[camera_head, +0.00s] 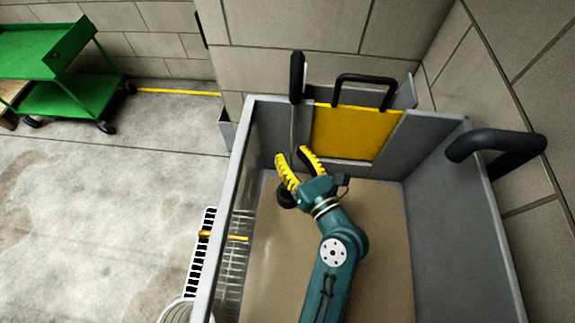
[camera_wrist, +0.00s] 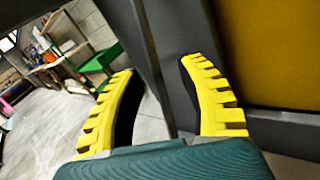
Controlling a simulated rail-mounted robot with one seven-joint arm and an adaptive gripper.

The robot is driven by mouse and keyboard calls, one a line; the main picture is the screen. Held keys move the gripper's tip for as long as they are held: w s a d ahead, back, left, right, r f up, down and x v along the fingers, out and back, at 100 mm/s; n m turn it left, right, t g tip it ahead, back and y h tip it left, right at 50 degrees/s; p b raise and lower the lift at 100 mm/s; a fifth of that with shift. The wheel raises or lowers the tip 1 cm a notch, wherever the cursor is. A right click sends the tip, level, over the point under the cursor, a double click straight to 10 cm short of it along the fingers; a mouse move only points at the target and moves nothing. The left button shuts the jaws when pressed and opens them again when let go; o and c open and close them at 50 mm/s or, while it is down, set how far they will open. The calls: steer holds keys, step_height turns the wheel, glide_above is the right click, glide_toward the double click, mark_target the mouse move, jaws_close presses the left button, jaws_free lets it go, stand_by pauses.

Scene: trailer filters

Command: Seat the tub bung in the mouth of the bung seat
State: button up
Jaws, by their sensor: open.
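My gripper (camera_head: 291,156) is open inside the grey tub (camera_head: 450,205), near its far left corner. Its two yellow ribbed fingers point towards the far wall. No object shows gripped between the fingers in the wrist view (camera_wrist: 157,69). A dark round piece (camera_head: 286,198) shows beside and partly behind the gripper; I cannot tell whether it is the bung, the bung seat or part of the gripper. A black upright grip (camera_head: 297,76) on a thin grey rod stands at the far left corner, beyond the fingertips. I cannot identify the bung or its seat with certainty.
A yellow panel (camera_head: 352,130) with a black handle (camera_head: 362,80) fills part of the tub's far wall. A thick black handle (camera_head: 497,146) is on the right wall. A small orange-yellow bar (camera_head: 238,238) crosses the left side. A green cart (camera_head: 65,95) stands far left.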

jaws_close()
steer(key=shift+r, duration=0.1)
step_height(320, 180, up, 10)
steer(key=p, duration=0.6)
steer(key=shift+s+a+f+n+t+h+p, duration=0.15)
steer(key=shift+s+f+t+p, duration=0.15)
steer(key=shift+s+t+p, duration=0.3)
steer(key=shift+s+f+n+t+h+p, duration=0.1)
steer(key=shift+s+f+t+p, duration=0.25)
steer(key=shift+s+t, duration=0.3)
steer(key=shift+s+a+f+n+t+h+p, duration=0.1)
steer(key=shift+s+f+t+h+p, duration=0.1)
steer(key=shift+s+t+p, duration=0.4)
